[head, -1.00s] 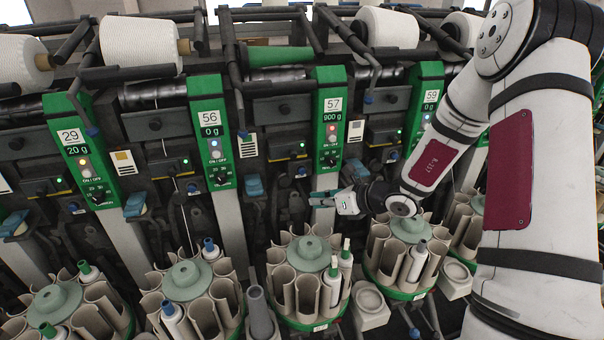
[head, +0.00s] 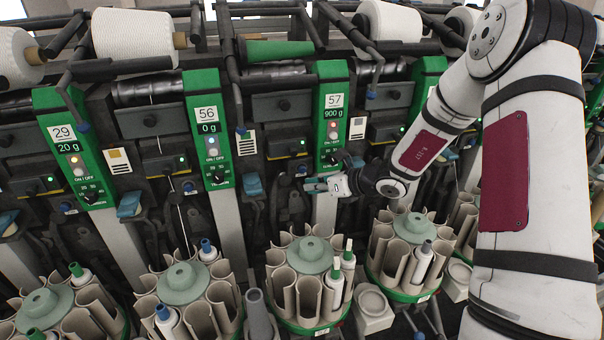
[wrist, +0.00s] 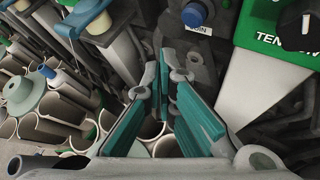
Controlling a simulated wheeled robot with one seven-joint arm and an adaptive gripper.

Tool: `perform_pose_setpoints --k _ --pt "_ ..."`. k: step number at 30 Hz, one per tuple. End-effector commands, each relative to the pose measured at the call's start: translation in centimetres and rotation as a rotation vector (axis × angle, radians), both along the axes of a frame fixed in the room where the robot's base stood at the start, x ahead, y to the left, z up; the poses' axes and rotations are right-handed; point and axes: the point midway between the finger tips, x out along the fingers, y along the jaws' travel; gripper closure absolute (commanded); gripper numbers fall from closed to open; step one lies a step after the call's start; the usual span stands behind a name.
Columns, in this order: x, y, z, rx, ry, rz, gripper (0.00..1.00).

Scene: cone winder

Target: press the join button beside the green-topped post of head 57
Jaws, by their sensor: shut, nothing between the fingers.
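The green-topped post of head 57 (head: 332,118) stands at centre in the head view, with a 900 g display and a red light. In the wrist view, its join button (wrist: 194,14) is a round blue cap above a JOIN label, at the top edge. The post's lower green panel (wrist: 275,35) is at right. My gripper (head: 314,186) is beside the lower end of this post, just below the button area. In the wrist view, my gripper (wrist: 166,78) shows teal-padded fingers, empty and shut, pointing towards the machine face below the button. A gap remains between the fingertips and the button.
Posts of head 56 (head: 208,130) and head 29 (head: 77,145) stand to the left. A round bobbin magazine (head: 312,255) sits below head 57, and another (head: 412,230) lies under my wrist. A blue lever (head: 253,186) juts out left of my gripper.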

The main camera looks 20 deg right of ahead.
Motion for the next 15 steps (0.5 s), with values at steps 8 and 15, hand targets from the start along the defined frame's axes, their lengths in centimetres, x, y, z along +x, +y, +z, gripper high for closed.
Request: perform_pose_setpoints --k 8,15 --pt "2.4 0.0 -0.1 0.000 0.000 0.000 1.00" --pt "2.7 0.0 0.0 0.000 0.000 0.000 1.00"
